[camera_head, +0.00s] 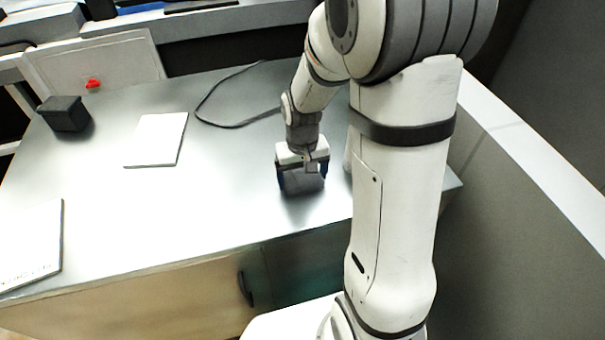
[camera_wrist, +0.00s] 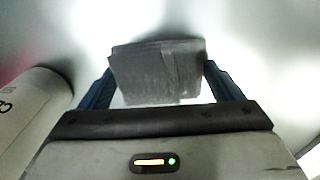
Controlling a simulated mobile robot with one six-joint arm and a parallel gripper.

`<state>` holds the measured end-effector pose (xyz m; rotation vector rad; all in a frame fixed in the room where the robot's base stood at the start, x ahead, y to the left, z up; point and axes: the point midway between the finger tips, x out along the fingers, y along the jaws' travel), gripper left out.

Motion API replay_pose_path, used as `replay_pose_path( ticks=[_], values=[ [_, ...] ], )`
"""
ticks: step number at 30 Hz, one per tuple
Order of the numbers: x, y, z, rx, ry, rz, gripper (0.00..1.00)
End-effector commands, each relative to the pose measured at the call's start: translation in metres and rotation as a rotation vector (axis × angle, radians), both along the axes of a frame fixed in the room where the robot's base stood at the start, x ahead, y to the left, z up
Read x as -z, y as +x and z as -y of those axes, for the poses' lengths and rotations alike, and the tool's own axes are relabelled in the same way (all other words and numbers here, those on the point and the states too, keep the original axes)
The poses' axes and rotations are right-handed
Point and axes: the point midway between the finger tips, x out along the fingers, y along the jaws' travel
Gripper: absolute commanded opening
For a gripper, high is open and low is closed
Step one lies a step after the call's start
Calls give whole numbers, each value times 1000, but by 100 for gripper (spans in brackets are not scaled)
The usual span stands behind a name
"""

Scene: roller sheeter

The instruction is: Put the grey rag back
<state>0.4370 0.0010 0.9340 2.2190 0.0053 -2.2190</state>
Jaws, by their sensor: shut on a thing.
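The grey rag (camera_wrist: 158,72) is a folded, squarish piece of cloth between the two blue fingers of my gripper (camera_wrist: 158,88). My gripper is shut on it. In the head view the rag (camera_head: 303,181) hangs at the end of my gripper (camera_head: 301,180), over the right part of the grey metal table top (camera_head: 225,205). A dark shadow lies around it on the surface. I cannot tell whether the rag touches the table.
A white cylinder with dark lettering (camera_wrist: 28,108) stands close left of my gripper in the wrist view. A black cable (camera_head: 225,122), a white pad (camera_head: 158,139), a black box (camera_head: 64,113) and a white booklet (camera_head: 32,243) lie on the table. The table's middle is clear.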

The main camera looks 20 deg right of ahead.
Motion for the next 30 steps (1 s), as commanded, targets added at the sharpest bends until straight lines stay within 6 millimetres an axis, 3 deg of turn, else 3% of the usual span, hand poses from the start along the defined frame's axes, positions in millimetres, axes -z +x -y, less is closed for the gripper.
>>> replay_pose_path(
  ticks=[1, 2, 7, 17, 30],
  values=[
    [3, 0, 0, 0, 0, 0, 62],
    [3, 0, 0, 0, 0, 0, 87],
    [2, 0, 0, 1, 0, 0, 100],
    [-6, 1, 1, 1, 0, 3, 100],
    [-93, 1, 1, 2, 0, 5, 100]
  ],
)
